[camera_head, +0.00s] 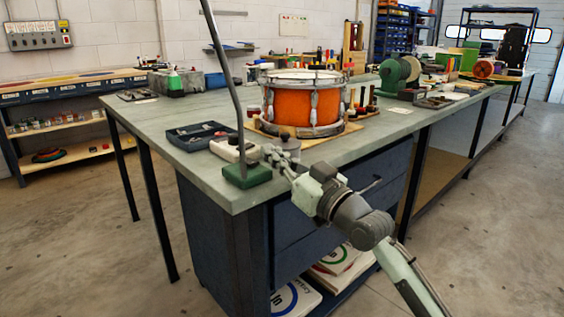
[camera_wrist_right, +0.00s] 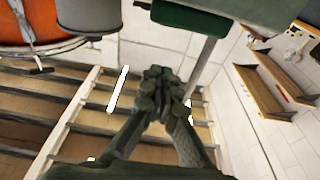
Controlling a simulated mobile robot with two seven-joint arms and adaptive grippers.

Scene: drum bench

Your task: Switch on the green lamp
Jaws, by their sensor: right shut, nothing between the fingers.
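The green lamp's base (camera_head: 246,177) stands on the near left corner of the bench, and its thin grey pole rises out of the top of the head view, so the lamp's head is hidden. My right gripper (camera_head: 272,156) is just right of the base, at the bench's front edge. In the right wrist view the green base (camera_wrist_right: 182,17) shows at the top with the pole running down from it. The fingers of my right gripper (camera_wrist_right: 160,80) are shut and empty in front of it. Contact with the lamp cannot be told. A switch cannot be made out. My left gripper is not in view.
An orange drum (camera_head: 305,104) stands on a wooden board behind my right gripper. A grey cylinder (camera_head: 286,143), a white device (camera_head: 232,151) and a dark tray (camera_head: 190,137) are close to the lamp. The bench top at left (camera_head: 150,120) is clear.

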